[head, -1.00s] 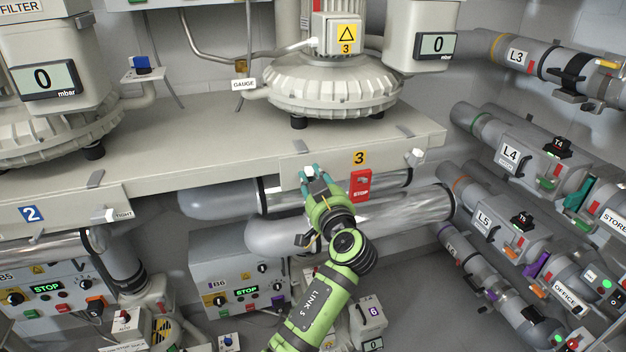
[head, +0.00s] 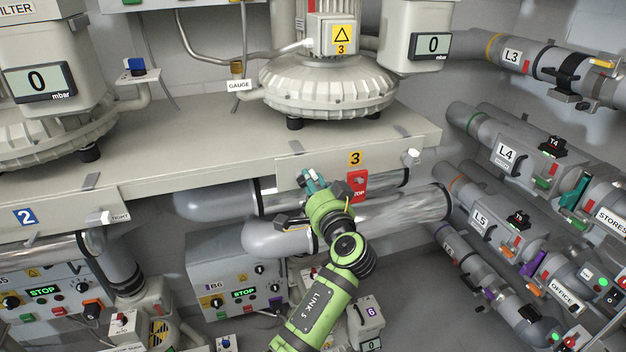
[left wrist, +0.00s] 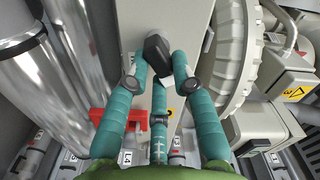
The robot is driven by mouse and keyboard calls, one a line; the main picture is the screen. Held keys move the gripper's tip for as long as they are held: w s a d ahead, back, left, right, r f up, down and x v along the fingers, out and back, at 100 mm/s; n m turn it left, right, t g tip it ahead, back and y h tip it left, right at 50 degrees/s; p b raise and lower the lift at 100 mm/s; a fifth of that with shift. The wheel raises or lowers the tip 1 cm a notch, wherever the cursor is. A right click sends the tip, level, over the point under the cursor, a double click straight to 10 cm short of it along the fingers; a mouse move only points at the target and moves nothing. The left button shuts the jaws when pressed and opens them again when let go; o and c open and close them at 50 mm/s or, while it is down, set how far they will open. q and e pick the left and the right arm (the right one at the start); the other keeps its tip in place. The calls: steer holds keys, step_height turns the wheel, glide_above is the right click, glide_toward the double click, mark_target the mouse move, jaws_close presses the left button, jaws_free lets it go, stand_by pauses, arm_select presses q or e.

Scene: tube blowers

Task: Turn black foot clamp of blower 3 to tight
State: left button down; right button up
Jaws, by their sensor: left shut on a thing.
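Blower 3 (head: 330,88) stands on the grey bench, with its yellow number 3 plate (head: 355,159) on the bench front below it. My left gripper (head: 312,179), with teal fingers on a green wrist, is at that front panel, left of the plate. In the left wrist view its fingers (left wrist: 159,66) are closed around a black clamp handle (left wrist: 157,50) on the pale panel. In the head view the handle is mostly hidden by the fingers, and I cannot read its marks. My right gripper is in neither view.
A white knob (head: 414,157) is farther right on the panel. Large pipes (head: 265,238) run below. Labelled pipes (head: 508,152) line the right wall.

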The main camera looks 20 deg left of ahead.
arm_select(q)
steer(key=m+p, duration=0.1)
steer(key=m, duration=0.2)
steer(key=m+p, duration=0.1)
steer(key=m, duration=0.1)
steer(key=shift+a+f+m, duration=0.1)
steer(key=shift+a+m, duration=0.1)
steer(key=shift+m, duration=0.5)
